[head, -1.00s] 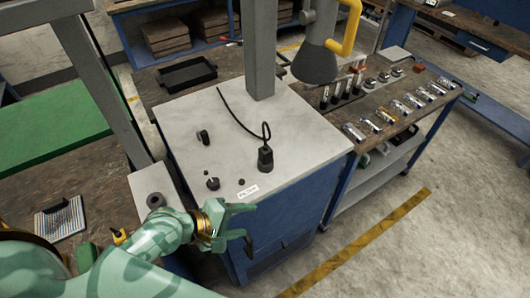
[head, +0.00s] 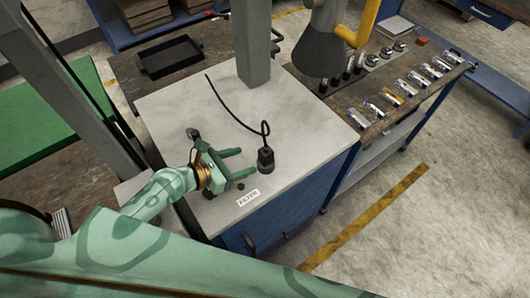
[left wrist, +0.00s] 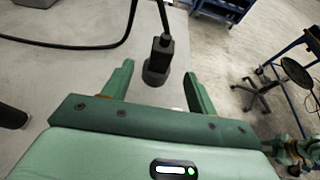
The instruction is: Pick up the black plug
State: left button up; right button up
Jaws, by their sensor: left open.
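The black plug (head: 266,160) stands upright near the right front of the pale cabinet top (head: 180,105), with its cord running back across the surface. My left gripper (head: 247,163) is open just left of the plug, its fingers pointing at it. In the left wrist view the plug (left wrist: 158,60) shows between and just beyond the two open fingertips (left wrist: 158,72), with a gap on each side. A green part of my other arm seems to show at the lower right edge of the left wrist view, too small to read its jaws.
A white FILTER label (head: 248,197) lies at the front of the top. A grey post (head: 253,45) rises behind the plug. A black tray (head: 177,57) sits behind. A side bench (head: 375,105) with several small parts stands to the right.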

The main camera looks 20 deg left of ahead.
aim_at(260, 155)
pick_arm(q)
jog(key=x, duration=0.5)
jog(key=shift+w+f+b, duration=0.2)
jog(key=shift+w+b, duration=0.05)
jog(key=shift+b, duration=0.05)
jog(key=shift+w+d+f, duration=0.2)
jog(key=shift+w+d, duration=0.1)
jog(key=shift+d, duration=0.05)
jog(key=b+x, duration=0.1)
jog(key=x, duration=0.3)
jog(key=shift+s+d+f, duration=0.1)
jog(key=shift+s+d, duration=0.05)
jog(key=shift+w+d+f, duration=0.15)
jog(key=shift+w+d, duration=0.05)
jog(key=shift+w, duration=0.1)
jog(key=shift+s, duration=0.1)
jog(key=shift+c, duration=0.9)
jog(key=c, duration=0.9)
jog(key=shift+c, duration=0.2)
